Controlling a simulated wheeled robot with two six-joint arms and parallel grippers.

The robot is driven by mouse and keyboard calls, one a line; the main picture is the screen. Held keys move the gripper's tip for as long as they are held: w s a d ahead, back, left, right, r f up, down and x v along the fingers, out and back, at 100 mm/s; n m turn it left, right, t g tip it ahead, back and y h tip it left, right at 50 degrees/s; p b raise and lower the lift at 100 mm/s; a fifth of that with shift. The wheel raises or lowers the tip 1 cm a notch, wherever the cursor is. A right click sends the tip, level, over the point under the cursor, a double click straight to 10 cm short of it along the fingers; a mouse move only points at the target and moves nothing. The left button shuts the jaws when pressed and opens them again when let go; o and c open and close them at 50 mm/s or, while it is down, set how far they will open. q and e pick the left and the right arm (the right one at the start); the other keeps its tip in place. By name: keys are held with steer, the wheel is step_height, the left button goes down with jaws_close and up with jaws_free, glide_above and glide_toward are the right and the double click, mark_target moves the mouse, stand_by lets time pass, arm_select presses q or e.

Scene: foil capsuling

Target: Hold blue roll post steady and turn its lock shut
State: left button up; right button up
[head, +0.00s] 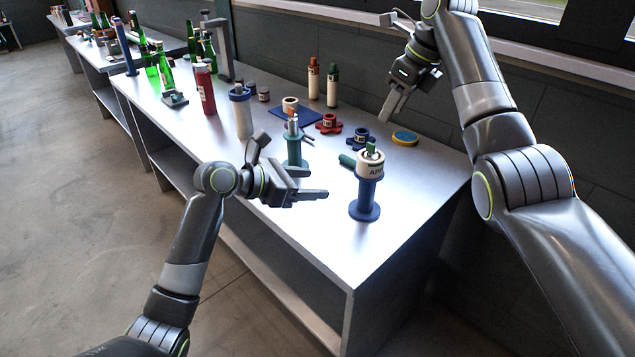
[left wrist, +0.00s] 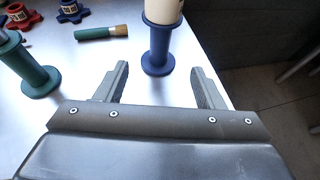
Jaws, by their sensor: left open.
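The blue roll post (head: 364,200) stands upright near the table's front right edge, with a cream lettered roll (head: 374,167) around its upper part. A small green piece (head: 371,148) sticks up at its top. My left gripper (head: 316,183) is open and empty, left of the post and apart from it. In the left wrist view the blue post (left wrist: 158,48) stands ahead of the open fingers (left wrist: 160,72), not between them; its top is cut off. My right gripper (head: 394,104) is raised above the table's back right; I cannot tell whether its fingers are apart.
A teal post (head: 294,150) stands left of the blue post. A green-handled brush (left wrist: 97,33) lies behind the blue post. Red (head: 329,124) and blue (head: 358,138) knobs and a yellow-rimmed disc (head: 405,138) lie further back. Bottles crowd the far left.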

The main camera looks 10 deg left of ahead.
mark_target(360, 185)
arm_select(q)
steer(key=x, duration=1.7)
steer(key=shift+w+d, duration=0.15)
jaws_close()
stand_by(0.8)
